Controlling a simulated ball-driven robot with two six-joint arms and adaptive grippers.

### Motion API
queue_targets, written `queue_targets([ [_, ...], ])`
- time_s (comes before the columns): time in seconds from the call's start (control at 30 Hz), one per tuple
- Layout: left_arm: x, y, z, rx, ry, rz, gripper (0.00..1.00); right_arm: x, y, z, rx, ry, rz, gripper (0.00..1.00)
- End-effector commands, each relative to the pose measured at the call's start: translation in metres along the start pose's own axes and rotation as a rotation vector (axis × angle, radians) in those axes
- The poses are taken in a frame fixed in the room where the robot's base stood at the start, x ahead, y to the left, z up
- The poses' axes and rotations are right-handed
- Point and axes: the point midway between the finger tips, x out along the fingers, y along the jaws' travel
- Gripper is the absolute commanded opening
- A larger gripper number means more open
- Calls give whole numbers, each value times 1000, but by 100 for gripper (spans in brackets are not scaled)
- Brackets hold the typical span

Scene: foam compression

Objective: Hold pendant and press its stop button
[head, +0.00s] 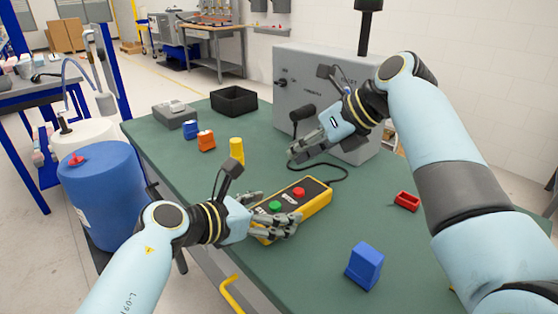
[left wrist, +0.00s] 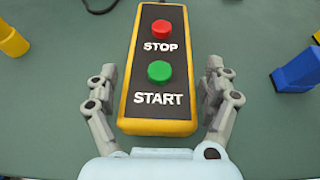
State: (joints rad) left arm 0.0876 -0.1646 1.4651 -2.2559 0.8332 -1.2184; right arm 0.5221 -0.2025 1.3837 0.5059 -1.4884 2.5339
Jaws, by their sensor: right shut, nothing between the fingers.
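The yellow and black pendant (head: 318,197) lies on the green table with its face up. Its red stop button (head: 298,192) is at the far end and its green start button (head: 275,206) at the near end. In the left wrist view the pendant (left wrist: 183,112) lies between the fingers of my left gripper (left wrist: 160,90), the stop button (left wrist: 161,29) beyond the fingertips. The left gripper (head: 273,212) is open around the start end, with a small gap visible at the fingers. My right gripper (head: 292,155) is shut and empty, above the table behind the pendant.
A grey control box (head: 330,95) stands at the back, with a black cable (head: 340,167) running to the pendant. A blue block (head: 364,265), a red holder (head: 407,201), a yellow piece (head: 237,151) and a black bin (head: 233,101) stand on the table (head: 330,240).

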Motion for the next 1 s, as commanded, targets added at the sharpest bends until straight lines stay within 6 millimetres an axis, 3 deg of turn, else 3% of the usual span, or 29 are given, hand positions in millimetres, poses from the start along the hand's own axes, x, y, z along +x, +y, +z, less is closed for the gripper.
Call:
queue_targets([
  [0.1,0,0,0,0,0,0,100,0,0,0,0,0,0,0],
  [0.47,-8,1,-1,1,0,2,100,0,0,0,0,0,0,0],
  [0.8,-79,1,-2,4,3,2,100,0,0,0,0,0,0,0],
  [1.0,-110,1,-1,2,1,1,100,0,0,0,0,0,0,0],
])
